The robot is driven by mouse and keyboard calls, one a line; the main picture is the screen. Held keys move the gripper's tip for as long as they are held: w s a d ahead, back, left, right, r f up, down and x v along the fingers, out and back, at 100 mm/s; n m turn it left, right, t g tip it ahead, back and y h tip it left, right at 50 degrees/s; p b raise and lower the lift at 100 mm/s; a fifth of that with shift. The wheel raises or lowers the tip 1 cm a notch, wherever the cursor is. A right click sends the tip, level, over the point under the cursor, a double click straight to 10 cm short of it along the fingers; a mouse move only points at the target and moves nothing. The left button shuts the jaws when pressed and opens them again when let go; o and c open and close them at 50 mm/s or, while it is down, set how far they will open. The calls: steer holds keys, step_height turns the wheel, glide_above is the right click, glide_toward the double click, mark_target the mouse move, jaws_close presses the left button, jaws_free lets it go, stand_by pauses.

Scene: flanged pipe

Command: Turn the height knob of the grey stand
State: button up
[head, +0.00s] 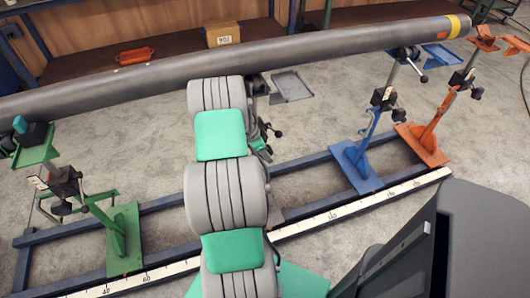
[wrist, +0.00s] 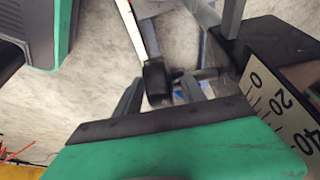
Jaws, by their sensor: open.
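The grey stand is mostly hidden behind my arm in the head view; its grey tray (head: 290,86) shows just right of my arm, under the pipe. A dark knob (wrist: 157,82) on a short shaft shows in the wrist view, beside the stand's black block (wrist: 285,60) with a white number scale. My gripper (wrist: 160,92) is open, with one finger on each side of the knob from this view. Whether either finger touches the knob I cannot tell. In the head view my arm hides the gripper's fingers.
A long grey pipe (head: 330,48) crosses above the stands. A green stand (head: 122,235) is at left; a blue stand (head: 356,165) and an orange stand (head: 425,140) are at right. Blue floor rails (head: 310,158) and a white ruler strip (head: 340,210) run below.

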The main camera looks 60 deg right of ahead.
jaws_close()
stand_by(0.4)
steer(key=shift+b, duration=0.35)
steer(key=shift+w+f+g+h+b, duration=0.1)
steer(key=shift+f+g+h+b, duration=0.15)
steer(key=shift+g+h+b, duration=0.7)
steer(key=g+h+b, duration=0.2)
steer(key=b, duration=0.3)
steer(key=shift+a+f, duration=0.1)
steer(key=g+h+b, duration=0.2)
steer(key=b, duration=0.2)
steer(key=shift+r, duration=0.2)
steer(key=shift+r+g+h+b, duration=0.25)
steer(key=shift+g+h+b, duration=0.1)
steer(key=shift+b, duration=0.4)
steer(key=shift+r, duration=0.1)
